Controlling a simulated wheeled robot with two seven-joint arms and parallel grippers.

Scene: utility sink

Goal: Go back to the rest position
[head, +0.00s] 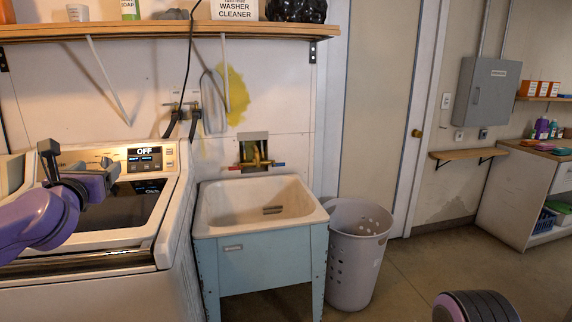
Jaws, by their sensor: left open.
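My left gripper (78,160) is open and empty at the left of the head view, in front of and above the washer's top. Of my right arm only a rounded, dark and purple part shows at the bottom right edge. My right gripper is out of the picture. The utility sink (262,247) stands to the right of the left gripper, apart from it. Its basin looks empty except for a small dark mark or item on the inner wall.
A washer (125,240) with a display reading OFF stands left of the sink. A tall grey laundry basket (356,255) stands right of the sink. A wooden shelf (160,30) with bottles and boxes hangs above. Open floor lies at the right, before a white cabinet (515,190).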

